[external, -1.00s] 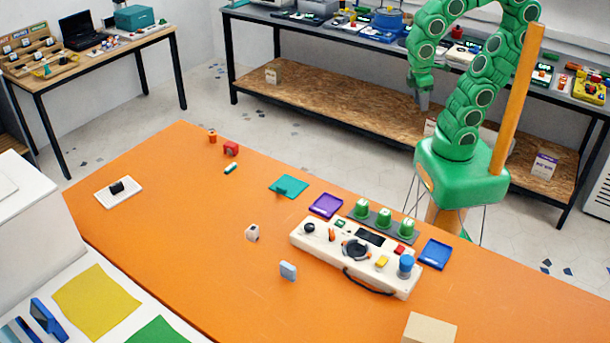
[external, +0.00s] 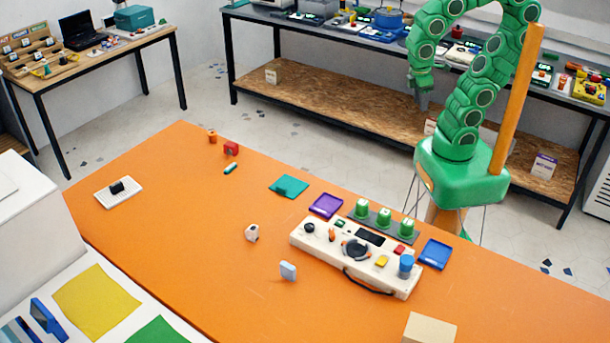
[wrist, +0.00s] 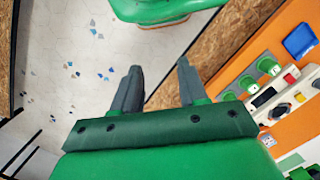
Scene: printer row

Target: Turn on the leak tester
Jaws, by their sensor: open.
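The likely leak tester is a long white panel box (external: 341,260) on the orange table. It carries a black knob, an orange switch, a dark round dial, a dark display, a red button, a yellow button and a blue cylinder. The display looks dark. Part of the box also shows at the right of the wrist view (wrist: 292,99). My gripper (external: 422,100) hangs beyond the table's far edge, well away from the box. In the wrist view its two fingers (wrist: 158,88) are apart with nothing between them.
Green-capped parts on a rack (external: 381,220) stand behind the box. A purple tray (external: 326,206) and a blue tray (external: 435,254) flank them. A cardboard-coloured block (external: 430,329) sits near the front edge. The table's left middle is mostly clear. A shelf bench (external: 330,105) stands behind.

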